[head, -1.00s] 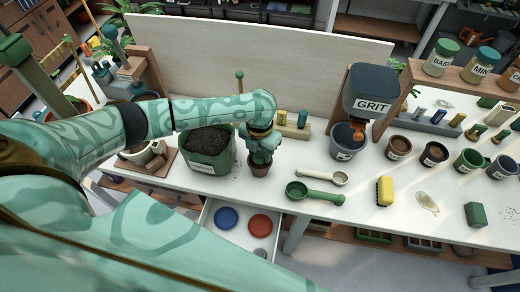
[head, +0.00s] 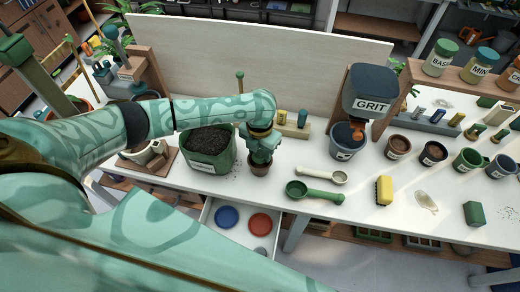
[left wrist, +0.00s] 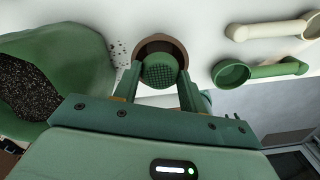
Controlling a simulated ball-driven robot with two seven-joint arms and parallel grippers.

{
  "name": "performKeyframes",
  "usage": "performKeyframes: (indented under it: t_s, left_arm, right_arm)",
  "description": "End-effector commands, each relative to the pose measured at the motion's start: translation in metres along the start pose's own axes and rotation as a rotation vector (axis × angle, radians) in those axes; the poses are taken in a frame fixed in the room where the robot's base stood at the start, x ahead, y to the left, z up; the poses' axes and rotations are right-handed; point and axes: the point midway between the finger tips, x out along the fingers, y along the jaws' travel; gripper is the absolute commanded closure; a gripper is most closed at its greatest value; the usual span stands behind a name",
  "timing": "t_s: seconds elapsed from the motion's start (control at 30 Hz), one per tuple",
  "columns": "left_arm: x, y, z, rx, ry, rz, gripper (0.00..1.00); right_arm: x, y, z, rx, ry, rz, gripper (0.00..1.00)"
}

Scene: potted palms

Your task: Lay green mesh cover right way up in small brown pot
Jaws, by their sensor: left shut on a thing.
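The green mesh cover (left wrist: 160,71) is a small round disc with a grid pattern. My left gripper (head: 260,158) is shut on it, and the left wrist view shows the disc between the two fingers. The small brown pot (head: 259,170) stands upright on the white bench directly under the gripper. Its rim (left wrist: 160,40) shows behind the mesh in the left wrist view. The mesh is at the pot's mouth, but I cannot tell whether it touches the pot. In the head view the mesh is hidden by the gripper. My right gripper is not in view.
A green tub of dark soil (head: 208,165) stands close left of the small pot. A green scoop (head: 315,193) and a cream scoop (head: 325,174) lie to the right. An open drawer (head: 233,241) with coloured discs is below the bench edge.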

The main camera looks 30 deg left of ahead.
Motion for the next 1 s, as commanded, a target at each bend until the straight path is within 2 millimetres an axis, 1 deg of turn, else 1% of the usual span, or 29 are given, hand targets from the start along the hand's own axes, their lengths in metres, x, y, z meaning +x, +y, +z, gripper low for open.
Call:
performKeyframes:
  t_s: [0.2, 0.53, 0.97, 1.0]
  left_arm:
    - [-0.001, 0.0, 0.0, 0.001, 0.0, 0.0, 0.71]
    - [0.001, 0.0, 0.0, 0.001, 0.0, 0.0, 0.71]
    - [0.017, -0.001, 0.0, 0.001, 0.001, -0.001, 0.71]
    - [0.016, -0.001, 0.0, 0.001, 0.0, -0.001, 0.5]
  right_arm:
    - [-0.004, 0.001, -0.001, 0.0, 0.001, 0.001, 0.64]
    - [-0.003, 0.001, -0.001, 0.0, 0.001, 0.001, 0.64]
    - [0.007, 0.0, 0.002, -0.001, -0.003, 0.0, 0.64]
    - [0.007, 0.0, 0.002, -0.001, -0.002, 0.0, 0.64]
